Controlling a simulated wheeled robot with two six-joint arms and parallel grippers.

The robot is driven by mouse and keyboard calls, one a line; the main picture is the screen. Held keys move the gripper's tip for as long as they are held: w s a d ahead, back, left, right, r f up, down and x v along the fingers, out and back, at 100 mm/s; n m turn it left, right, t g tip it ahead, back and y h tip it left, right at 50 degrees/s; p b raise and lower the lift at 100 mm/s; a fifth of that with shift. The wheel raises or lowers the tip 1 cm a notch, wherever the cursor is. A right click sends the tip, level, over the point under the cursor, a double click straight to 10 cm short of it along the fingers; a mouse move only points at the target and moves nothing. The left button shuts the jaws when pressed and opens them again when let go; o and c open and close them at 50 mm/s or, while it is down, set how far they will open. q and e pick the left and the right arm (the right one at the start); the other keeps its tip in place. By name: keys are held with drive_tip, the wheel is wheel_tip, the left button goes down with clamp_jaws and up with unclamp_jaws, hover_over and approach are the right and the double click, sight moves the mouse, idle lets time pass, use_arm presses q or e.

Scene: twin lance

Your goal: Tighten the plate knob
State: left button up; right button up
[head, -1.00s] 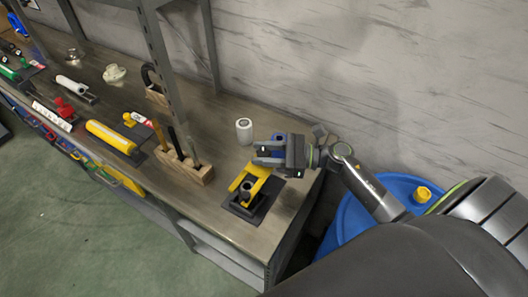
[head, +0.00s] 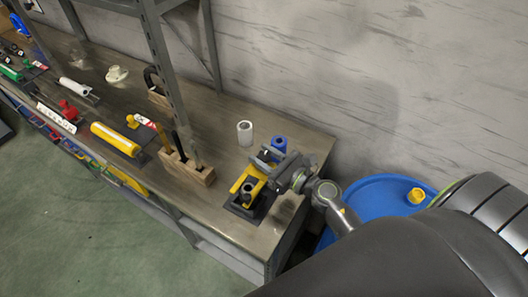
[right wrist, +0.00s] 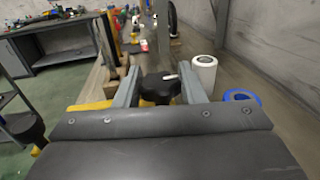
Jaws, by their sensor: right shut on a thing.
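A yellow fixture (head: 241,182) stands on a dark base plate (head: 236,208) near the right end of the workbench. A black round knob with a white mark (right wrist: 158,86) shows between my fingers in the right wrist view. My right gripper (head: 265,159) is shut on this knob, above the back part of the fixture. In the head view the gripper mostly hides the knob. My left gripper is in neither view.
A white cylinder (head: 245,133) and a blue ring-like part (head: 279,144) stand close behind the gripper. A wooden tool block (head: 190,170) and a grey post are to its left. A blue barrel (head: 375,198) stands beyond the bench's right end.

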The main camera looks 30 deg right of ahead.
drive_tip(key=shift+m+t+h, duration=0.3)
drive_tip(key=shift+m+h, duration=0.2)
drive_tip(key=shift+h, duration=0.3)
drive_tip(key=o, duration=1)
drive_tip(key=b+v, duration=1.4)
drive_tip(key=v, duration=0.3)
drive_tip(key=shift+s+d+b, duration=0.15)
drive_tip(key=shift+d+b, duration=0.05)
drive_tip(key=shift+b, duration=0.1)
